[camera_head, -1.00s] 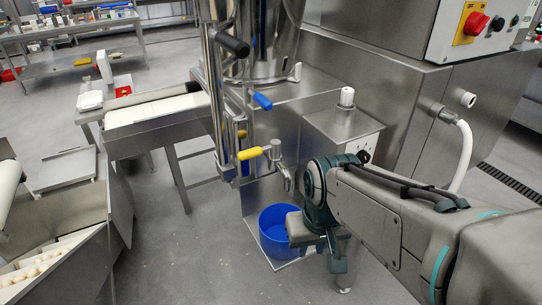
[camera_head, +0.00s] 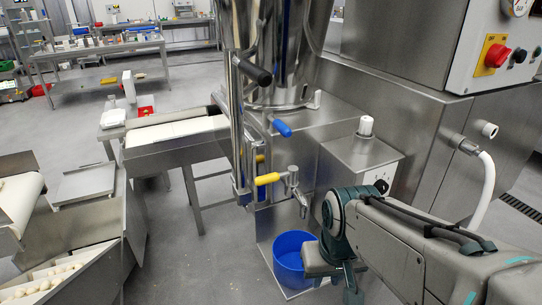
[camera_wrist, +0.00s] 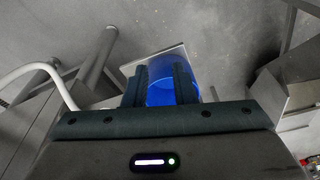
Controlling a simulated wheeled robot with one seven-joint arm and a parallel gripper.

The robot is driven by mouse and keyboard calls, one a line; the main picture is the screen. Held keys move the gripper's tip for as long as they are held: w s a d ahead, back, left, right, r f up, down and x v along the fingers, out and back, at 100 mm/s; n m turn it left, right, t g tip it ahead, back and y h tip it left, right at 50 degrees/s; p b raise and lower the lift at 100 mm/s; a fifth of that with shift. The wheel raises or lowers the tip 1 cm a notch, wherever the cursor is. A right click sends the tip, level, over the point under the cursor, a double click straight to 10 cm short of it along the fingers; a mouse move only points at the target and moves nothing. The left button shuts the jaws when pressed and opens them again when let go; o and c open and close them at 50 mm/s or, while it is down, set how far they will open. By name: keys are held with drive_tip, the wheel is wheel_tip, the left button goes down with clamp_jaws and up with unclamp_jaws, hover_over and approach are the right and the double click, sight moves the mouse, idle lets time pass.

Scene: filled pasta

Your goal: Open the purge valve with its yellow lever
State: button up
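The purge valve (camera_head: 293,182) is a metal fitting with a downward spout on the front of the steel machine. Its yellow lever (camera_head: 267,179) points left, roughly level. A blue bucket (camera_head: 290,250) stands below the spout. My gripper (camera_head: 335,281) points down at the right of the bucket, lower than the valve and apart from the lever. In the wrist view, its two dark fingers (camera_wrist: 161,86) are spread with a gap between them, and the blue bucket (camera_wrist: 163,68) shows beyond. The valve and lever cannot be made out in the wrist view.
A blue-handled lever (camera_head: 282,128) and a black handle (camera_head: 258,74) sit above the valve. A steel box with a white knob (camera_head: 366,126) stands right of it. A white hose (camera_head: 487,185) hangs at the right. Grey floor is clear left of the bucket.

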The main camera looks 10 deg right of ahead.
drive_tip(key=c, duration=0.4)
drive_tip(key=shift+w+d+r, duration=0.1)
drive_tip(key=shift+w+r, duration=0.05)
drive_tip(key=shift+r, duration=0.05)
clamp_jaws()
drive_tip(key=w+r+n+t+h+p, duration=0.15)
drive_tip(key=w+r+t+p, duration=0.25)
drive_tip(key=w+r+p, duration=0.6)
drive_tip(key=w+a+r+n+t+y+p, duration=0.2)
drive_tip(key=w+a+r+y+p, duration=0.2)
drive_tip(key=w+a+p, duration=0.3)
drive_tip(key=shift+w+a+r+p, duration=0.35)
drive_tip(key=shift+w+p, duration=0.65)
drive_tip(key=shift+p, duration=1.3)
